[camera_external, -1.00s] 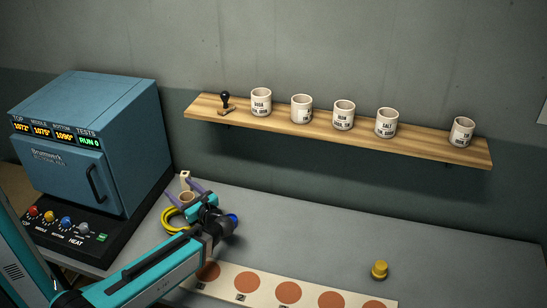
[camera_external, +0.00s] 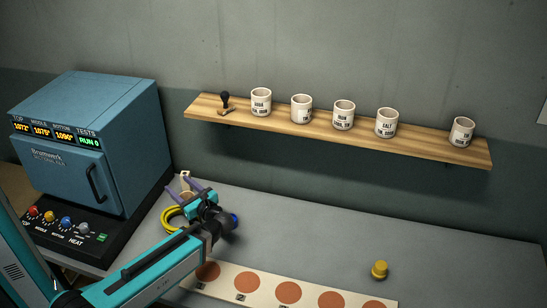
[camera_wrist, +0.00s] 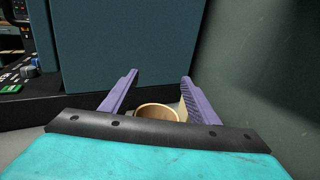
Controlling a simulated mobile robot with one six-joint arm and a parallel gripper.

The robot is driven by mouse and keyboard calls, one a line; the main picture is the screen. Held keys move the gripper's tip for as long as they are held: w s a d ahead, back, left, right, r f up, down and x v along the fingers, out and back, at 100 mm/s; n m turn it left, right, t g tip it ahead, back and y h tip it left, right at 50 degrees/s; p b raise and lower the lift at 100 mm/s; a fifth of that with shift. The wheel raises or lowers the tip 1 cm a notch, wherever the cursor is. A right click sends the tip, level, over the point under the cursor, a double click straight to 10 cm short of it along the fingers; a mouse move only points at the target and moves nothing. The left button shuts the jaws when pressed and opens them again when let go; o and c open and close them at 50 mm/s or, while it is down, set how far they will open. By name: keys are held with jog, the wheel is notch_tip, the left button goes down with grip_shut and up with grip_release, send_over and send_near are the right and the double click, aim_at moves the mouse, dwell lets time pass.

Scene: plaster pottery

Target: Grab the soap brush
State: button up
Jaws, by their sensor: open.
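A tan round pot (camera_wrist: 158,111) shows low between my fingers in the wrist view. A flat tan upright piece (camera_wrist: 183,111) stands behind it, against the right finger; it looks like the handle of the soap brush, but no bristles are visible. Its pale top with a hole (camera_external: 185,175) shows at the kiln's right side in the external view. My gripper (camera_external: 181,188) is open, its purple fingers on either side of the pot, and it holds nothing; it also shows in the wrist view (camera_wrist: 160,77). My wrist hides most of the pot in the external view.
A blue kiln (camera_external: 95,140) stands close on the left. A yellow ring (camera_external: 172,218) lies by my gripper. A strip with brown discs (camera_external: 248,281) and a yellow knobbed object (camera_external: 380,270) lie on the grey table. A wall shelf (camera_external: 420,143) bears several labelled cups and a stamp.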

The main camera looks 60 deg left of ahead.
jog(key=w+d+r+m+t+b, duration=0.1)
jog(key=w+d+m+t+b, duration=0.15)
jog(key=w+t, duration=0.4)
jog(key=w+d+r+m+t+b, duration=0.1)
jog(key=w+d+m+t, duration=0.15)
jog(key=w, duration=0.75)
jog(key=w+d+m+t+h+b, duration=0.1)
jog(key=w+d+m+t+h, duration=0.1)
jog(key=w+d+m+t, duration=0.5)
jog(key=w+d+t+h+b, duration=0.25)
jog(key=w+d, duration=0.25)
jog(key=w, duration=0.5)
jog(key=r+m+t+h+b, duration=0.1)
jog(key=m+t+h+b, duration=0.35)
jog(key=m+h, duration=1.2)
send_over(380, 270)
jog(key=s+a, duration=0.2)
jog(key=n+h, duration=0.2)
jog(key=n, duration=0.1)
jog(key=shift+g, duration=0.4)
jog(key=f, duration=0.6)
jog(key=shift+w+a, duration=0.1)
jog(key=shift+a, duration=0.2)
